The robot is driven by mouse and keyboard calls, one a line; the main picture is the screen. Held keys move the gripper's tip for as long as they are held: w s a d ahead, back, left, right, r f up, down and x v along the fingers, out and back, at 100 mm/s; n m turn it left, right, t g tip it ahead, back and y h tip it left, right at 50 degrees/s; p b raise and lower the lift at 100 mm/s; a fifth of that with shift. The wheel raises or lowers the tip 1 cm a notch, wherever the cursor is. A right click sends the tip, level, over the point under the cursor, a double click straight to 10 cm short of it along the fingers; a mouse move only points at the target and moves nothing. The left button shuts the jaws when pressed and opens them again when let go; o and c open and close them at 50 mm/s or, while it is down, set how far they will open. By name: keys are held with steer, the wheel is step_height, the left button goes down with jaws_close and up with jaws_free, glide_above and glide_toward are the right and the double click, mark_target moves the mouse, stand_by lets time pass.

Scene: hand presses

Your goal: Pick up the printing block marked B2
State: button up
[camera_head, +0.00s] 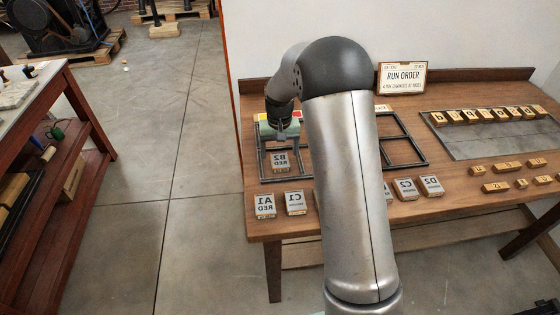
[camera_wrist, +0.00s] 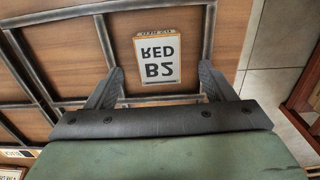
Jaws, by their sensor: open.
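The block marked B2 (camera_head: 281,161) lies on the wooden table inside a dark metal frame at the table's left side. Its mirrored face reads B2 RED, and it also shows in the wrist view (camera_wrist: 158,62). My gripper (camera_wrist: 161,78) is open in the wrist view, with one finger on each side of the block's near end and a gap to each. In the head view my gripper (camera_head: 281,138) is above and just behind the block, pointing down. How high the fingertips are above the table I cannot tell.
The dark frame bars (camera_wrist: 100,12) border the block. Blocks A1 (camera_head: 265,206) and C1 (camera_head: 295,202) lie in front of the frame. C2 (camera_head: 405,188) and D2 (camera_head: 430,185) lie right of my arm. A RUN ORDER sign (camera_head: 402,78) stands behind.

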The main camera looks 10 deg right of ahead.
mark_target(280, 159)
steer(key=shift+w+d+f, duration=0.1)
steer(key=shift+f, duration=0.85)
steer(key=shift+w+d+f, duration=0.1)
steer(key=shift+f, duration=0.85)
steer(key=c, duration=1.1)
steer(key=shift+r, duration=0.1)
